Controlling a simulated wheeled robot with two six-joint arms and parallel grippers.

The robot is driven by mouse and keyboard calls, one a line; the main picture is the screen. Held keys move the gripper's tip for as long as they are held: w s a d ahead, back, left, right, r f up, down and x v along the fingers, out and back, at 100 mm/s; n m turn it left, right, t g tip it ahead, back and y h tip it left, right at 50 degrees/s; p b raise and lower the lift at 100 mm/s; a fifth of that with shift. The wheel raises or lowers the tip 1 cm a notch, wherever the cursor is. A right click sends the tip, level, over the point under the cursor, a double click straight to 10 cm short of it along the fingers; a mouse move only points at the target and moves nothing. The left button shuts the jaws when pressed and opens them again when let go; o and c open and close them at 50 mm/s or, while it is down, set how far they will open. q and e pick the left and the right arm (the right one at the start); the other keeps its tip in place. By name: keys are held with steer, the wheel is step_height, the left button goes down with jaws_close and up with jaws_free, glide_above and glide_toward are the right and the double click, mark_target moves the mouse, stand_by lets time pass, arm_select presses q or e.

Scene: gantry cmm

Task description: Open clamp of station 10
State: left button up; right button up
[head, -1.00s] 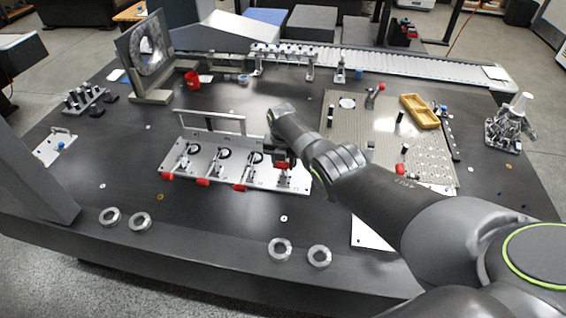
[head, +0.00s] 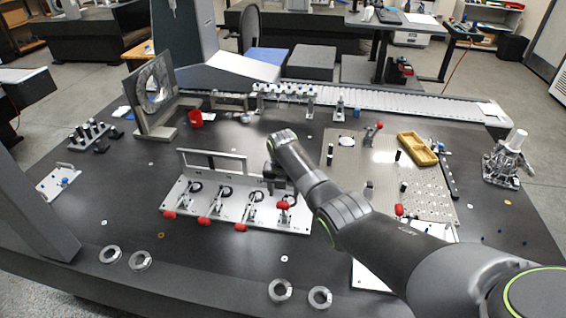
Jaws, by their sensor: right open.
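A light metal clamp plate (head: 186,196) in the middle of the table carries a row of toggle clamps with red handles. The handles of the left clamp (head: 169,214), second clamp (head: 204,221) and third clamp (head: 240,227) lie low over the plate's front edge. The rightmost clamp's handle (head: 283,206) stands further back and higher. Station numbers are too small to read. My right gripper (head: 274,183) is open, pointing down just behind and above the rightmost handle; it looks apart from it, and the arm partly hides that area. My left gripper is not in view.
A perforated plate (head: 345,165) with a yellow tray (head: 417,143) lies to the right. Metal rings (head: 110,254) lie along the front edge. The table before the clamp plate is mostly clear.

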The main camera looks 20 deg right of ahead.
step_height(320, 180, up, 12)
steer(key=b, duration=0.1)
steer(key=shift+s+a+f, duration=0.2)
steer(key=shift+s+a, duration=0.05)
steer(key=shift+s, duration=0.1)
steer(key=shift+s+f, duration=0.1)
steer(key=shift+f, duration=0.05)
